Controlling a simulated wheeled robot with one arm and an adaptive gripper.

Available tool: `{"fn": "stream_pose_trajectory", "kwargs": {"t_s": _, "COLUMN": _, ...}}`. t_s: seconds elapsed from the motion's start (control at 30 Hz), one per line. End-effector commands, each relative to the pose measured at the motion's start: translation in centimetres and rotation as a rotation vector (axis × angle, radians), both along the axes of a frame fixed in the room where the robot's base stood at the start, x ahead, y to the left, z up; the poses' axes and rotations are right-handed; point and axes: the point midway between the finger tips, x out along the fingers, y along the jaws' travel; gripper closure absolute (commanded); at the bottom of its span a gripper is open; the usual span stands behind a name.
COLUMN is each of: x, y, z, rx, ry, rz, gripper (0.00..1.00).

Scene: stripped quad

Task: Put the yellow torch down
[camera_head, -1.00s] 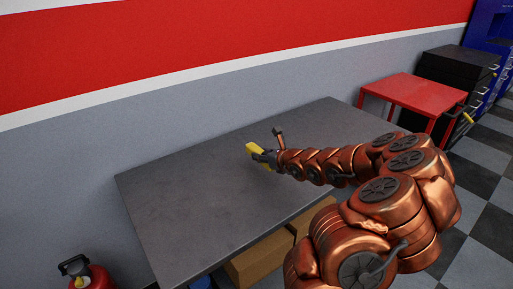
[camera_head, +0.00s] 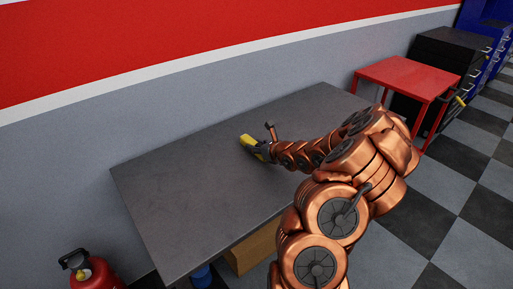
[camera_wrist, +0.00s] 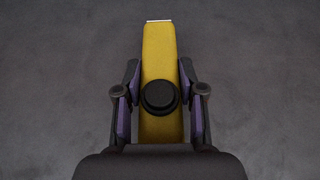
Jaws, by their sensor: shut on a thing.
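The yellow torch (camera_head: 248,141) is at my gripper (camera_head: 258,151), over the middle of the grey table (camera_head: 180,200). In the wrist view the torch (camera_wrist: 160,55) points away from me, with a round black knob on its upper face. My gripper (camera_wrist: 160,97) is shut on it, with one purple-padded finger on each side. The grey tabletop fills the background there. I cannot tell whether the torch touches the tabletop or hangs just above it. Its near end is hidden by my gripper's dark body.
The tabletop around the torch is bare. A red cart (camera_head: 408,72) and a black drawer cabinet (camera_head: 448,60) stand past the table's right end. A red canister (camera_head: 92,272) is on the left, and a cardboard box (camera_head: 250,250) is under the table. A wall runs behind.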

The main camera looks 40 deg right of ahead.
Motion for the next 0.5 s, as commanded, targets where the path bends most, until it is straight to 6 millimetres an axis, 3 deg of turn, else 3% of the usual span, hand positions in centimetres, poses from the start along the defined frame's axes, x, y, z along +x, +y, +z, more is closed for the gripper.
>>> {"fn": "stream_pose_trajectory", "kwargs": {"t_s": 0.27, "x": -0.06, "y": -0.17, "z": -0.13, "rx": -0.001, "ry": -0.002, "rz": -0.003, "gripper": 1.0}}
{"fn": "stream_pose_trajectory", "kwargs": {"t_s": 0.3, "x": -0.06, "y": -0.18, "z": -0.14, "rx": -0.002, "ry": -0.002, "rz": -0.002, "gripper": 0.6}}
{"fn": "stream_pose_trajectory", "kwargs": {"t_s": 0.5, "x": -0.1, "y": -0.22, "z": -0.05, "rx": -0.001, "ry": -0.002, "rz": -0.003, "gripper": 0.39}}
